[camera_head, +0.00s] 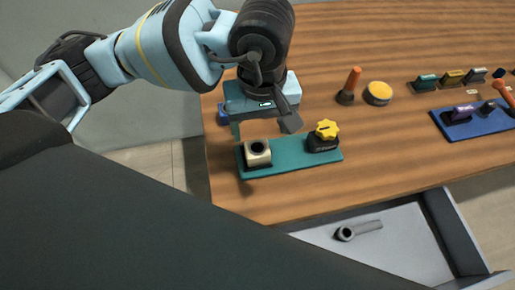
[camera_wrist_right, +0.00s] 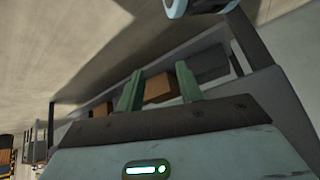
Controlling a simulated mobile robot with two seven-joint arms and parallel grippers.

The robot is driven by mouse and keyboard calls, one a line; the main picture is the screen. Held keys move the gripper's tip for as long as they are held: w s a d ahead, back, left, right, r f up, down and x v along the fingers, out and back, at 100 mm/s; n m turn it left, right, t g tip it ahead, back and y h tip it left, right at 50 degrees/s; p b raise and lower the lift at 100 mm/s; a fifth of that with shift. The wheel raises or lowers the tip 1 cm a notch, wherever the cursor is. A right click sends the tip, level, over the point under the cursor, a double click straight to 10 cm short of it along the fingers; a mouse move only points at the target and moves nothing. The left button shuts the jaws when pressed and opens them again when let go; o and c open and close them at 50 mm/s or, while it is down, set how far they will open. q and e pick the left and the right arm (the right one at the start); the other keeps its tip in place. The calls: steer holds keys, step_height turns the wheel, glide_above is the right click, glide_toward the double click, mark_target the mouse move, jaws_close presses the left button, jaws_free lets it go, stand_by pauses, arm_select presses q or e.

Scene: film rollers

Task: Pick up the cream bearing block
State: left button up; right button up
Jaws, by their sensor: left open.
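The cream bearing block (camera_head: 257,153), with a dark round bore, sits at the left end of a teal baseplate (camera_head: 290,157) on the wooden table. My left gripper (camera_head: 263,127) is open just above and behind the block, pointing down. I see no contact with the block. My right gripper shows only in the right wrist view (camera_wrist_right: 157,84), its two green fingers apart with nothing held between them.
A black clamp with a yellow star knob (camera_head: 326,130) stands on the same plate. An orange-handled tool (camera_head: 349,84) and a yellow-topped round tin (camera_head: 378,92) stand behind. A blue plate (camera_head: 470,121) lies right. An open grey drawer (camera_head: 395,245) holds a grey part (camera_head: 358,230).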

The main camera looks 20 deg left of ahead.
mark_target(258, 147)
arm_select(q)
steer(key=shift+s+f, duration=0.1)
steer(key=shift+f, duration=0.45)
steer(key=f, duration=0.4)
steer(key=shift+s+a+f, duration=0.15)
steer(key=shift+s+f, duration=0.2)
steer(key=shift+f, duration=0.05)
steer(key=c, duration=1.4)
steer(key=shift+o, duration=0.2)
steer(key=shift+r, duration=0.1)
